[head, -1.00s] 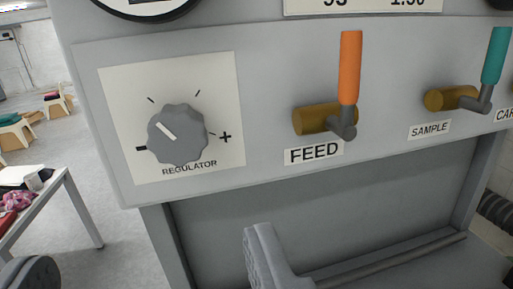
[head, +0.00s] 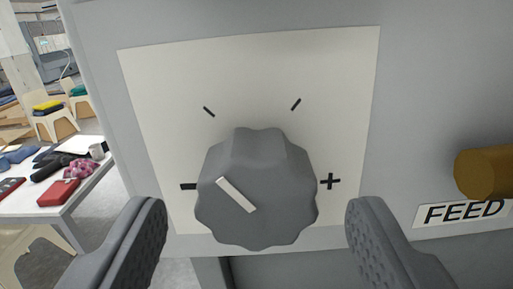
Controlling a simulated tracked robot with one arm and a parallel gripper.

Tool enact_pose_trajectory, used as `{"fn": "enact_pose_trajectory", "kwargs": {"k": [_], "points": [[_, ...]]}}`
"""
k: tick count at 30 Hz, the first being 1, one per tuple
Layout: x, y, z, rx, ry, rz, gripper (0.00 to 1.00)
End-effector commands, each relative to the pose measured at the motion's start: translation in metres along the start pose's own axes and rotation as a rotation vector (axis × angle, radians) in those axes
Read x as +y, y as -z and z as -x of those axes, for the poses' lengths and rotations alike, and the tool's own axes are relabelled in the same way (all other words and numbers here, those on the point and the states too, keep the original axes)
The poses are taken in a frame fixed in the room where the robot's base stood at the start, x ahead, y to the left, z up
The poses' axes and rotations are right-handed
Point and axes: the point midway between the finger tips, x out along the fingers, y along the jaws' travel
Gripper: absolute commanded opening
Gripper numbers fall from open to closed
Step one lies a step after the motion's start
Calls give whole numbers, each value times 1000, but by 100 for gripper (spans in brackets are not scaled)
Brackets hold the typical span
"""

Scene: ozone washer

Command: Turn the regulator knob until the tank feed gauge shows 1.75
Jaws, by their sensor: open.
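The regulator knob (head: 262,205) is grey with a scalloped rim. It sits on a white scale plate (head: 250,75) marked minus at left and plus at right, with two tick marks above. Its white pointer line slants from upper left to lower right, with the upper-left end between the minus mark and the left tick. My gripper (head: 258,225) is open, with one finger on each side of the knob, apart from it in the picture. The tank feed gauge is out of view.
A brass valve fitting (head: 485,172) and the FEED label (head: 462,212) are at the right on the grey panel. A white table (head: 60,195) with folded clothes and chairs stand at the left, in the background.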

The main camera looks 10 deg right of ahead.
Motion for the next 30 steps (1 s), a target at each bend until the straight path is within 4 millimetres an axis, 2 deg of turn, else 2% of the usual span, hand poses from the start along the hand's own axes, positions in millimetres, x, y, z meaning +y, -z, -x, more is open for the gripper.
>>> {"fn": "enact_pose_trajectory", "kwargs": {"k": [3,9,21,22,24,27,30], "points": [[0,2,-13,2,0,0,61],[0,0,-28,0,-1,1,61],[1,1,-32,3,-1,1,61],[1,1,-32,3,-2,1,58],[1,1,-32,3,-2,1,39],[1,1,-32,2,-2,1,16],[1,1,-32,2,-2,-2,16]]}}
